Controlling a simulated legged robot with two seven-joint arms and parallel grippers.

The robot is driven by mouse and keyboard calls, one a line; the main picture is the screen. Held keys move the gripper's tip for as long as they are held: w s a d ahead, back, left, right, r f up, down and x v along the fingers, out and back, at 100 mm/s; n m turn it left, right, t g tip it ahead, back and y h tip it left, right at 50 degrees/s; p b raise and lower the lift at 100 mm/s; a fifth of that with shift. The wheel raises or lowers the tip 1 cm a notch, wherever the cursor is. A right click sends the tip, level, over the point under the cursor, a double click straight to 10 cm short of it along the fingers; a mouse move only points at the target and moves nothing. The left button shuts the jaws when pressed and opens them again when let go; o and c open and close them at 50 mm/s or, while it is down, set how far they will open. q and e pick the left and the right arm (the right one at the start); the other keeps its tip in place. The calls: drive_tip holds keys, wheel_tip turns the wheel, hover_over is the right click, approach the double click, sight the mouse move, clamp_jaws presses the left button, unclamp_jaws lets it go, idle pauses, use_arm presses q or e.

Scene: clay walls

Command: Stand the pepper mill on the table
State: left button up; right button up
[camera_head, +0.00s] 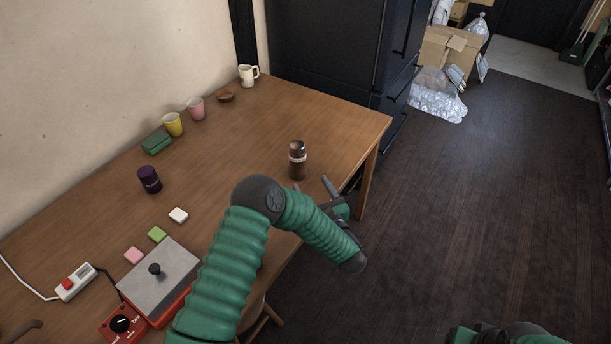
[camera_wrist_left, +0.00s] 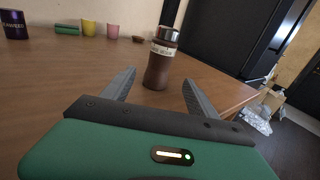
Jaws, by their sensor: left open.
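The pepper mill (camera_head: 297,160) is a dark brown cylinder with a pale label band and a silvery cap. It stands upright on the wooden table (camera_head: 235,150), near the table's right edge. In the left wrist view the mill (camera_wrist_left: 161,62) shows between and beyond the two fingers. My left gripper (camera_head: 325,191) is open and empty, at the table's edge, on the near right side of the mill. It shows in the wrist view (camera_wrist_left: 159,78) with fingers apart. Part of my right arm shows at the bottom right of the head view; its jaws are not clear.
A red-and-grey control box (camera_head: 160,277) sits at the near left. Table around the mill is clear.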

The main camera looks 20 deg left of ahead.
use_arm(q)
drive_tip(key=w+d+r+m+t+h, duration=0.35)
drive_tip(key=d+m+h, duration=0.3)
drive_tip(key=m, duration=0.55)
drive_tip(key=s+d+f+m+g+h, duration=0.1)
drive_tip(key=s+d+m+g+h, duration=0.35)
drive_tip(key=m, duration=0.95)
drive_tip(key=s+a+f+m+g+h, duration=0.1)
drive_tip(key=s+m+g, duration=0.3)
drive_tip(key=s+m, duration=0.5)
drive_tip(key=s+a+f+m+g+h, duration=0.1)
drive_tip(key=s+a+m+g, duration=0.3)
drive_tip(key=s+m, duration=0.6)
drive_tip(key=s, duration=0.7)
drive_tip(key=shift+s+a+f+m+g, duration=0.15)
drive_tip(key=shift+m+g, duration=0.15)
